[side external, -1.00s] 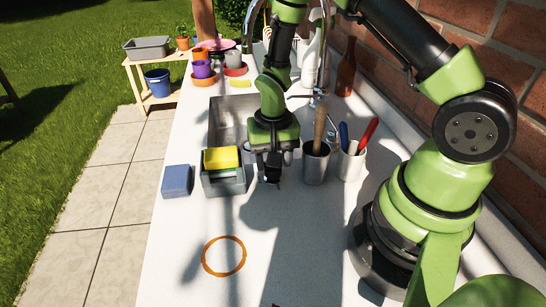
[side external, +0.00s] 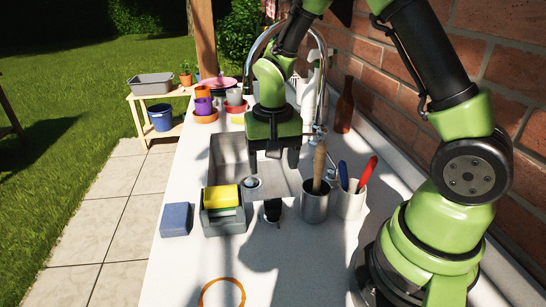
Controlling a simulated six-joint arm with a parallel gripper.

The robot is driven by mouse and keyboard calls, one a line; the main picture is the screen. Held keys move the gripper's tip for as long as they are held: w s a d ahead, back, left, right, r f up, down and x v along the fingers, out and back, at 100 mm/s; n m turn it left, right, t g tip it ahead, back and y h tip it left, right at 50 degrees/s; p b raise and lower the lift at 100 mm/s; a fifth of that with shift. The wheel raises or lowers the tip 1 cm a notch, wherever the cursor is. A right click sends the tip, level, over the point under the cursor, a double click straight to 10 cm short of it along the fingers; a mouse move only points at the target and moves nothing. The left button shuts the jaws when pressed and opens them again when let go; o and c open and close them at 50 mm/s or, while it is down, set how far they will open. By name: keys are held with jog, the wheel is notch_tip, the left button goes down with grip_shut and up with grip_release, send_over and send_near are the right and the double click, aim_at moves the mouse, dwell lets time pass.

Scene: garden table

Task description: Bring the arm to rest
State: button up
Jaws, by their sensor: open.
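My gripper (side external: 273,160) hangs at the end of my green arm, above the near end of the sink. Its two dark fingers point down and stand apart, with nothing seen between them. A small dark object (side external: 272,211) stands on the white counter (side external: 255,258) below my gripper, clear of the fingers. What it is, I cannot tell.
A grey caddy (side external: 224,222) with yellow and green sponges stands left of the dark object, beside a blue block (side external: 176,219). The sink (side external: 229,155), faucet (side external: 325,75) and brown bottle (side external: 345,105) lie behind. The front counter is mostly clear.

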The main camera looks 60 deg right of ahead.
jog(key=shift+r, duration=0.35)
jog(key=s+a+r+n+t+y, duration=0.1)
jog(key=s+a+r+n+t, duration=0.1)
jog(key=s+r, duration=0.5)
jog(key=s+a+r+n+t+y, duration=0.1)
jog(key=s+r+t, duration=0.4)
jog(key=r, duration=0.5)
jog(key=shift+s+a+r+n, duration=0.35)
jog(key=shift+s+a+n, duration=0.45)
jog(key=shift+s+a, duration=0.4)
